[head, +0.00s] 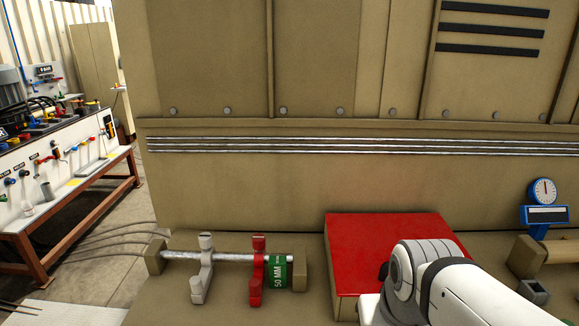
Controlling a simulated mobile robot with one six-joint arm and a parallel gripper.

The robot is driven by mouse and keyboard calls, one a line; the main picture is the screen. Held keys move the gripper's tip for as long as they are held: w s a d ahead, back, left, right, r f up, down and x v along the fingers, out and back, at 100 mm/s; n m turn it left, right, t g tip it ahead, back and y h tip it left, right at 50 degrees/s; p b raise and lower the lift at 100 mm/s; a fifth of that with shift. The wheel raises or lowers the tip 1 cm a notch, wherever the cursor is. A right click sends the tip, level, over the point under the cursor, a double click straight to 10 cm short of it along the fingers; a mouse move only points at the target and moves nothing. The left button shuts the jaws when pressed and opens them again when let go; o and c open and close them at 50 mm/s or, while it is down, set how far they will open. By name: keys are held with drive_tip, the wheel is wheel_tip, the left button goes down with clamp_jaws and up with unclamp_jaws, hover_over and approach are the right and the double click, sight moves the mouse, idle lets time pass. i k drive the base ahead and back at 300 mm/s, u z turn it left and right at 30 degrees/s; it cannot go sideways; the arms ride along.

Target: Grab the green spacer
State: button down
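The green spacer (278,272) is a short green sleeve with white "50 MM" lettering. It sits around the right end of a horizontal metal rod (229,258) in the head view. A red clamp-like piece (257,272) stands directly at its left, and a tan end block (300,270) is at its right. A grey clamp-like piece (203,270) is farther left on the same rod. My white arm shows at the lower right, to the right of the spacer. My gripper is not in view, so its state is hidden.
A red-topped box (370,240) stands right of the rod, partly behind my arm. A blue dial gauge (543,200) is at the far right. A tan machine wall (240,185) rises behind. A bench with coloured fittings (65,165) is at the left.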

sight(277, 263)
drive_tip(key=z, duration=1.3)
drive_tip(key=k, duration=1.15)
drive_tip(key=u, duration=1.2)
drive_tip(key=i, duration=1)
drive_tip(key=u, duration=0.05)
